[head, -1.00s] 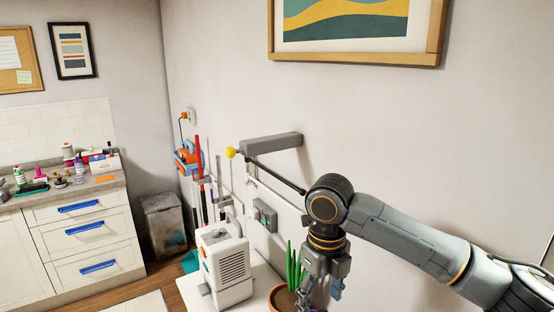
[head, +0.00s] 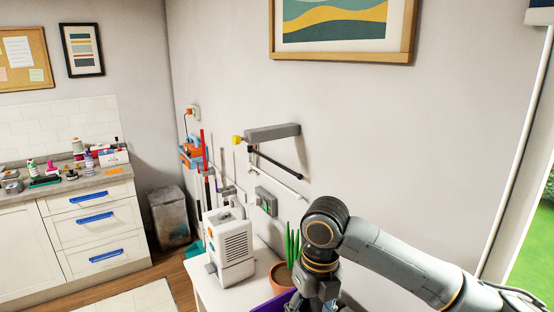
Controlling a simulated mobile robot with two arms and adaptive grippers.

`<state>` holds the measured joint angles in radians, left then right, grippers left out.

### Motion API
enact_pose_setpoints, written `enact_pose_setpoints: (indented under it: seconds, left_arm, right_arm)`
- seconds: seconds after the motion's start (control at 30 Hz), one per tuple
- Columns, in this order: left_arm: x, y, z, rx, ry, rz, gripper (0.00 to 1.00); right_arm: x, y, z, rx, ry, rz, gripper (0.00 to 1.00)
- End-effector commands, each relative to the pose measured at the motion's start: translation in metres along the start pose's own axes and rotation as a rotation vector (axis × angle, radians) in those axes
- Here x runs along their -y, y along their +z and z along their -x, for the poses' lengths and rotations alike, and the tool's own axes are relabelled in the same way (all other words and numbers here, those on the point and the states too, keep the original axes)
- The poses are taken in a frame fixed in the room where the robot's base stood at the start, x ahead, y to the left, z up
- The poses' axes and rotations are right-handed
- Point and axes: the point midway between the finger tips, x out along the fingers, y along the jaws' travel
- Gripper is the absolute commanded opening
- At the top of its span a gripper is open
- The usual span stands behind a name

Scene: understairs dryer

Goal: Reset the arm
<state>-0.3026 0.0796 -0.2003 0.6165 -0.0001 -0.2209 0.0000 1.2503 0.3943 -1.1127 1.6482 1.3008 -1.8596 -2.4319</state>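My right arm comes in from the lower right in the head view, its wrist bent downward beside the potted plant. My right gripper (head: 312,303) is at the bottom edge, mostly cut off, and its fingers cannot be made out. It is in front of the plant pot (head: 282,275) and near a purple object (head: 277,303). I cannot tell whether it touches either. My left gripper is not in view.
A white appliance (head: 230,247) stands on a white table (head: 215,290). A wall rack (head: 272,133) with folding bars juts out above. A grey bin (head: 168,217) and drawers (head: 92,220) stand at left. A window (head: 540,190) is at right.

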Motion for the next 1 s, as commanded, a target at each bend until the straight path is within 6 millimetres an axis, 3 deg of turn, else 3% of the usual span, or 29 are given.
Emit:
enact_pose_setpoints:
  seconds: [0.2, 0.37, 0.47, 0.6, 0.73, 0.87, 1.0]
  left_arm:
    - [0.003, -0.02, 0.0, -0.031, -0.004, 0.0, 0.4]
    - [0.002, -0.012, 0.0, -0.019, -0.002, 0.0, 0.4]
    - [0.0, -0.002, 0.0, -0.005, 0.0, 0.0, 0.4]
    - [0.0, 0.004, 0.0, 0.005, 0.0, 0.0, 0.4]
    - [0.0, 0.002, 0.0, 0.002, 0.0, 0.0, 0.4]
    - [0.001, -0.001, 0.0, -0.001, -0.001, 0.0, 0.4]
    - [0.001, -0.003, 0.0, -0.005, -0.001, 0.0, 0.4]
  right_arm:
    - [-0.024, -0.009, -0.034, 0.027, 0.067, -0.176, 0.65]
    - [-0.047, -0.02, -0.062, 0.049, 0.144, -0.389, 0.65]
    - [-0.063, -0.031, -0.084, 0.058, 0.22, -0.602, 0.65]
    - [-0.08, -0.05, -0.111, 0.055, 0.342, -0.993, 0.65]
    - [-0.081, -0.072, -0.132, 0.03, 0.44, -1.397, 0.65]
    - [-0.07, -0.101, -0.151, -0.002, 0.509, -1.831, 0.65]
    - [-0.045, -0.142, -0.171, -0.019, 0.543, -2.307, 0.65]
